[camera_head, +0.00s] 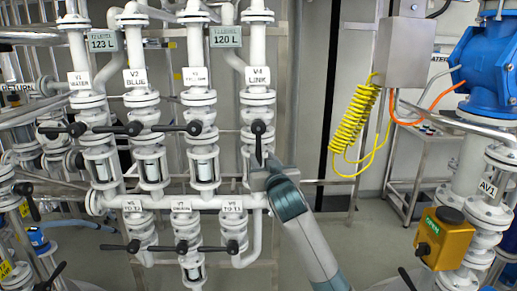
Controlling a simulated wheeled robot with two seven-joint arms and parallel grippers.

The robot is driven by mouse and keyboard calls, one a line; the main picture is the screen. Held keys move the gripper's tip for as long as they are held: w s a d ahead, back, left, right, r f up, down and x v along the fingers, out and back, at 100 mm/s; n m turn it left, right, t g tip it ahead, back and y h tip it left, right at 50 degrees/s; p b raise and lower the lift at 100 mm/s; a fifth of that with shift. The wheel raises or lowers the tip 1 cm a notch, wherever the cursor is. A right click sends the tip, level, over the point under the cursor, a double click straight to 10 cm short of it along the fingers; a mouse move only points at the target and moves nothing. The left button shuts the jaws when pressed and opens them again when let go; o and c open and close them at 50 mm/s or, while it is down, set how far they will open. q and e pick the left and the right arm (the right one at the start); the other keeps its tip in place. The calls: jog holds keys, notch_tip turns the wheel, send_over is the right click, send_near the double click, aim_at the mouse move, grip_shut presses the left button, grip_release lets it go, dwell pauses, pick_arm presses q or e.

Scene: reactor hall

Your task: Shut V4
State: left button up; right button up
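The V4 valve is on the white vertical pipe labelled "V4 LINK" (258,76). Its black lever handle (258,144) points straight down, in line with the pipe. My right gripper (262,170) is at the lower end of this handle, its arm coming up from the bottom right. The fingers are small and overlap the pipe, so I cannot tell whether they are open, shut or touching the handle. My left gripper is not in view.
Valves V1 (62,130), V2 (118,128) and V3 (180,129) have sideways black handles to the left. A lower row includes another lever handle (232,246). A yellow coiled hose (355,118) hangs at the right, near an orange actuator box (442,240).

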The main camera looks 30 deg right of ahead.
aim_at(259, 153)
jog(key=p+x, duration=0.1)
jog(key=x, duration=0.5)
jog(key=shift+w+d+p, duration=0.1)
jog(key=shift+w+p, duration=0.1)
jog(key=shift+p, duration=0.15)
grip_shut()
